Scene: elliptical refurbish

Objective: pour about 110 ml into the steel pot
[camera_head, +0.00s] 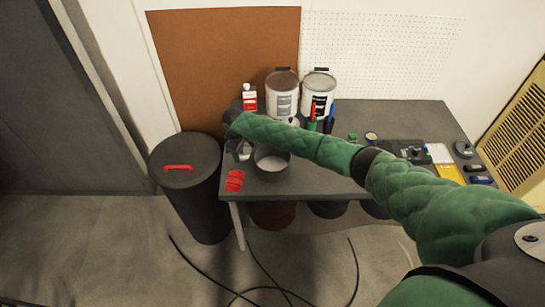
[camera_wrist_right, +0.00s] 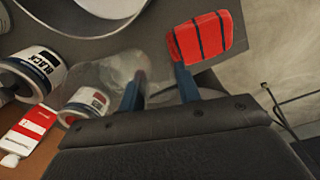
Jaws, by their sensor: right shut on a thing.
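The steel pot (camera_head: 257,163) stands near the left front of the workbench, with pale grey contents showing inside. It also shows in part at the top of the right wrist view (camera_wrist_right: 60,22). My right gripper (camera_wrist_right: 161,74) is shut on a clear, see-through vessel (camera_wrist_right: 103,72), whose outline is faint. In the head view the vessel (camera_head: 244,151) is beside the pot's left rim, partly hidden by my wrist. I cannot tell its liquid level or see a stream. My left gripper is not in view.
A red striped item (camera_head: 235,181) lies on the bench corner. Paint cans (camera_head: 282,101) and a red-and-white container (camera_head: 249,98) stand behind my arm. A dark bin with a red handle (camera_head: 196,205) stands left of the bench. Tools and a yellow item (camera_head: 449,173) lie to the right.

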